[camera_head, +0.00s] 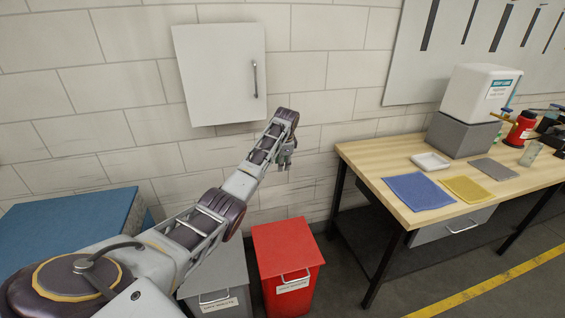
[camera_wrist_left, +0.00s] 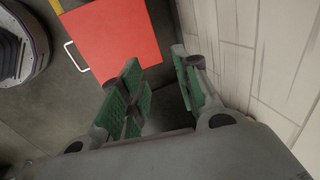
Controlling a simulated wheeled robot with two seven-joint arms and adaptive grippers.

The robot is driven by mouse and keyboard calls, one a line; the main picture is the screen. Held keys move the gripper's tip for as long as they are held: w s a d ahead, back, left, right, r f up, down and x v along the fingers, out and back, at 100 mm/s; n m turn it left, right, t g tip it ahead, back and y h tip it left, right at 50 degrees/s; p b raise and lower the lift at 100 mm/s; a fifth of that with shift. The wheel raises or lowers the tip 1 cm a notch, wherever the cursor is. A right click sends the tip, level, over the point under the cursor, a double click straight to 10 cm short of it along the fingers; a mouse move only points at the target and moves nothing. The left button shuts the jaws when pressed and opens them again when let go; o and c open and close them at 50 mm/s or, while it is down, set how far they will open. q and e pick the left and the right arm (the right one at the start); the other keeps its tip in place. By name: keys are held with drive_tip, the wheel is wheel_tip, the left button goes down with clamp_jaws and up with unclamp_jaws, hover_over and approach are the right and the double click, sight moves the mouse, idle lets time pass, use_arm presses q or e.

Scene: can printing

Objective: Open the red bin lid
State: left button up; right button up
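The red bin (camera_head: 287,268) stands on the floor against the wall, between a grey bin and the workbench. Its flat red lid (camera_head: 284,243) is shut, and a pale handle (camera_head: 295,276) shows at its front above a label. In the left wrist view the red lid (camera_wrist_left: 112,38) is at the upper middle, with the handle (camera_wrist_left: 75,56) at its left edge. My left gripper (camera_head: 285,160) is above the bin near the wall, apart from it. Its green-padded fingers (camera_wrist_left: 155,100) are spread with nothing between them. My right gripper is not in view.
A grey bin (camera_head: 221,281) stands left of the red one, partly behind my left arm. A wooden workbench (camera_head: 358,162) is at the right, with cloths and a dispenser. A white wall cabinet (camera_head: 215,75) hangs behind my arm. The floor before the red bin is clear.

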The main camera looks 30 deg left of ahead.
use_arm(q)
drive_tip(key=shift+r, duration=0.3)
idle(0.5)
